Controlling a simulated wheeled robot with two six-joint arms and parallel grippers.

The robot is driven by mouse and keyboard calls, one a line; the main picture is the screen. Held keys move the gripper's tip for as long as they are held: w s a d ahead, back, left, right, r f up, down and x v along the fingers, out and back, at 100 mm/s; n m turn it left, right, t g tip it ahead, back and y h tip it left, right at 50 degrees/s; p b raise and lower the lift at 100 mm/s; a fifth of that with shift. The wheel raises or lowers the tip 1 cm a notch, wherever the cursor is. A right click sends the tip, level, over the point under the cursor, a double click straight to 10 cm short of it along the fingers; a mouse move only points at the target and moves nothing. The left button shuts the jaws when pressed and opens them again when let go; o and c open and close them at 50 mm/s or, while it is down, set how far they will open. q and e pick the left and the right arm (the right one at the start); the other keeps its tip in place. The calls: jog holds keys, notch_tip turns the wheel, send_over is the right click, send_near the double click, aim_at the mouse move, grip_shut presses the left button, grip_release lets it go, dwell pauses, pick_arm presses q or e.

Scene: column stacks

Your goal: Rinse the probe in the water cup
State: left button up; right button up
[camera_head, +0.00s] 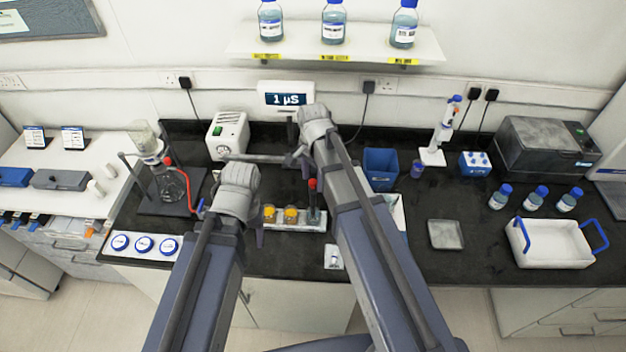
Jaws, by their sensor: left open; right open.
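A slim dark probe with a red top (312,185) stands upright at the right end of a white rack (282,227). A dark cup or holder (314,215) is around its lower end; I cannot tell whether water is in it. Two yellow-topped cups (269,213) and (291,214) sit to its left in the rack. My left gripper (259,236) is open and empty by the rack's left end, partly hidden by its own wrist. My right gripper (298,158) is open behind the rack, above and apart from the probe, partly hidden by my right arm.
A meter display (286,98) reads 1 µS on the back wall. A white device (227,135) stands behind the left gripper. A glass flask on a stand (172,185) is at left. A blue bin (381,168) stands right of my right arm.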

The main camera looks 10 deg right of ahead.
grip_shut()
dwell(0.3)
dwell(1.0)
